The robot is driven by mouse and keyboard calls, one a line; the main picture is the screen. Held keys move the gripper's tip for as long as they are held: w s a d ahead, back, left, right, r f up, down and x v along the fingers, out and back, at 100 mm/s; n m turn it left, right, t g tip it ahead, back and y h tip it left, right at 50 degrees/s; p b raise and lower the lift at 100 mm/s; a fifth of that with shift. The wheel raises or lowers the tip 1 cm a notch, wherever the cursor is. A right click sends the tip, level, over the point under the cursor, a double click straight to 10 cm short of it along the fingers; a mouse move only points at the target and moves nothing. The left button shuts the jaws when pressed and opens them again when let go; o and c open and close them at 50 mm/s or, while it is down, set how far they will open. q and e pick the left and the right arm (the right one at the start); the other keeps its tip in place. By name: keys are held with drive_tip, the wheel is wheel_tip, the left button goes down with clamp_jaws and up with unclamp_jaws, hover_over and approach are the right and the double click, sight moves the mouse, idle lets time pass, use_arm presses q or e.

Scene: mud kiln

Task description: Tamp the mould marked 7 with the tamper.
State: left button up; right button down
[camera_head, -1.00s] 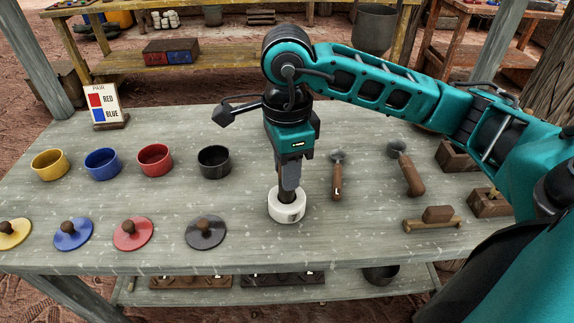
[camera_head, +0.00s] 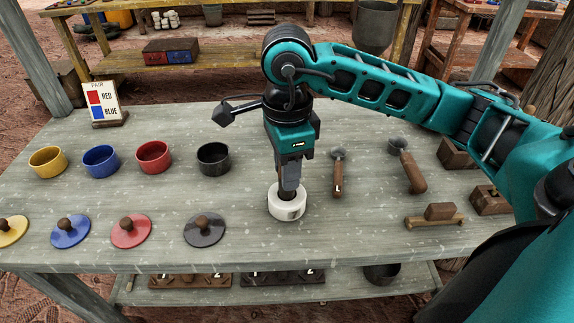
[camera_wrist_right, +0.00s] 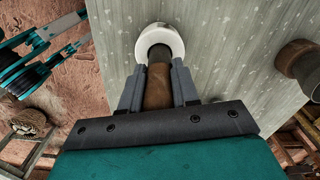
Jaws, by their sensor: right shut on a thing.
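My right gripper (camera_head: 288,186) is shut on the brown handle of the tamper (camera_wrist_right: 158,86), which it holds upright. The tamper's lower end is down inside the opening of a round white mould (camera_head: 287,210) on the table, so the end itself is hidden. The white mould also shows in the right wrist view (camera_wrist_right: 160,40), around the tamper's dark lower part. A dark mark is on the mould's front side, too small to read surely.
Yellow, blue, red and black bowls (camera_head: 213,160) stand at left, with knobbed lids (camera_head: 205,230) in front. Two wooden-handled tools (camera_head: 338,175) (camera_head: 412,172) lie to the right, with wooden blocks (camera_head: 490,203) beyond. A pair sign (camera_head: 104,105) stands behind.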

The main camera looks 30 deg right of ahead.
drive_tip(key=shift+r+p, duration=2.85)
drive_tip(key=shift+r, duration=1.4)
